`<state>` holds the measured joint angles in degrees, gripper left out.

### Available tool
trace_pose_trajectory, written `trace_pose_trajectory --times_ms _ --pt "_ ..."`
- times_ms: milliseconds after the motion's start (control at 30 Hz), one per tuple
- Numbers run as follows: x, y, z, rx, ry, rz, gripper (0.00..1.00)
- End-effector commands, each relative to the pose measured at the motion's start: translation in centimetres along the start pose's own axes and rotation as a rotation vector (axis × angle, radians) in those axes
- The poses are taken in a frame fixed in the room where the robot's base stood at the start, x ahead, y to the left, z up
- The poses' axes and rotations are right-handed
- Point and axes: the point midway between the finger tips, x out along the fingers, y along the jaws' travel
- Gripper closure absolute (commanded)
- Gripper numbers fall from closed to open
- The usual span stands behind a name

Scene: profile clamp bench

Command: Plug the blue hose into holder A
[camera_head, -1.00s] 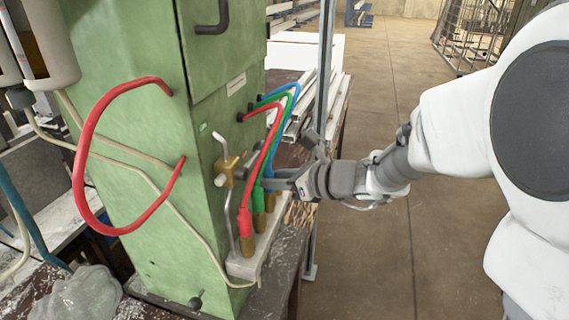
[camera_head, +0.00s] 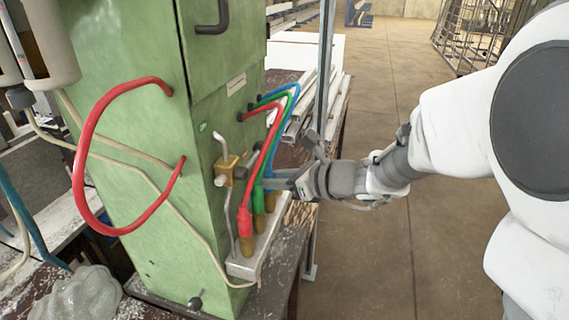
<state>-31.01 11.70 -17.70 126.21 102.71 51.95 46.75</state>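The blue hose (camera_head: 296,92) leaves the green cabinet, arches right and runs down behind the green hose (camera_head: 274,138) to my gripper (camera_head: 272,184). My gripper reaches in from the right at the far end of a pale block (camera_head: 249,262) with brass holders. Its fingertips are beside the lower blue hose and partly hidden by the green plug. The blue hose's end is hidden, so I cannot tell whether the fingers close on it or whether it sits in a holder. The farthest brass holder (camera_head: 270,203) is just below the fingers. No letter A is readable.
The red plug (camera_head: 245,221) and green plug (camera_head: 258,196) stand upright at the nearer brass holders. A brass valve (camera_head: 227,170) juts from the green cabinet (camera_head: 140,190) left of the hoses. A grey post (camera_head: 323,80) rises behind my gripper. Open floor lies right.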

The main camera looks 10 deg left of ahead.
Motion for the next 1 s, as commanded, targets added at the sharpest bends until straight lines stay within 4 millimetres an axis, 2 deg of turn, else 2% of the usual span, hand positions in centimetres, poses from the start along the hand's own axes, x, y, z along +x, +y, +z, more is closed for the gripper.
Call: trace_pose_trajectory --times_ms 1000 --pt "-0.3 -0.04 0.8 -0.001 -0.004 -0.001 1.0"
